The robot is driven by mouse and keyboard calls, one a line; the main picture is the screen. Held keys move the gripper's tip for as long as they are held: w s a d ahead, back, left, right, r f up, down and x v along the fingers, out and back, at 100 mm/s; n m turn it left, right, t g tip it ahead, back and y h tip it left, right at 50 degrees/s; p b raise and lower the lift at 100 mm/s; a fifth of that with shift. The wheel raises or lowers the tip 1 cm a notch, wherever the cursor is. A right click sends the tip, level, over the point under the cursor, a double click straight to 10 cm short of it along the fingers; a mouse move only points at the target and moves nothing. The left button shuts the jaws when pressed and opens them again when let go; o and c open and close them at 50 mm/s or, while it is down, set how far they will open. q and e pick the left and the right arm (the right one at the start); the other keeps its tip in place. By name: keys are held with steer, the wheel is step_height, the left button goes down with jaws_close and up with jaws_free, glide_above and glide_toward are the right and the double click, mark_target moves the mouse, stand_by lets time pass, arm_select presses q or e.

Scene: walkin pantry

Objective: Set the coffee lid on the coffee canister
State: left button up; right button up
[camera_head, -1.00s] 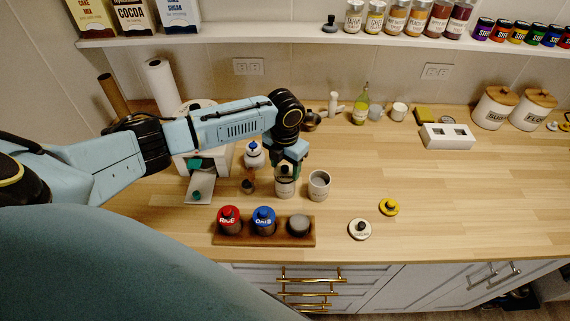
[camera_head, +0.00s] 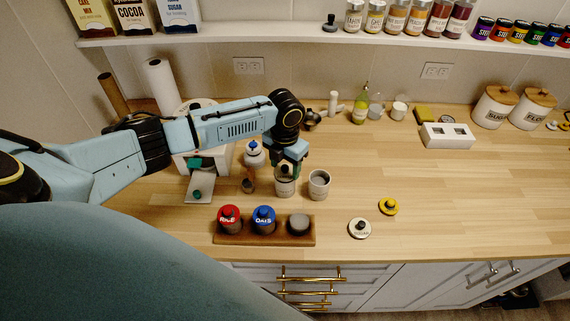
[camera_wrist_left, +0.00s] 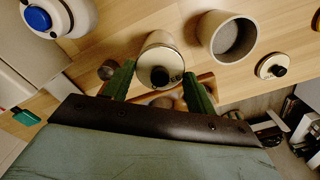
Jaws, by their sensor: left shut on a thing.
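My left gripper (camera_head: 285,167) points down over a light canister (camera_head: 285,188) on the counter; I take this for the coffee canister, though its label is not readable. In the left wrist view my gripper (camera_wrist_left: 160,76) has its two green fingers on either side of a pale round lid (camera_wrist_left: 160,64) with a black knob, and is shut on it. The lid lines up with the top of the canister (camera_wrist_left: 157,40); I cannot tell whether it touches the rim. My right gripper is not in view.
An open grey canister (camera_head: 319,185) stands close on the right. A white lid (camera_head: 360,229) and a yellow lid (camera_head: 389,206) lie further right. A wooden tray (camera_head: 240,240) with red, blue and grey-topped jars is in front.

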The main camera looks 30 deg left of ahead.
arm_select(q)
steer(key=shift+f, duration=0.4)
steer(key=o, duration=1.4)
steer(key=shift+o, duration=0.2)
steer(key=shift+r, duration=0.1)
steer(key=shift+r+p, duration=1.05)
steer(key=shift+r, duration=2.4)
steer(key=shift+s+f, duration=0.1)
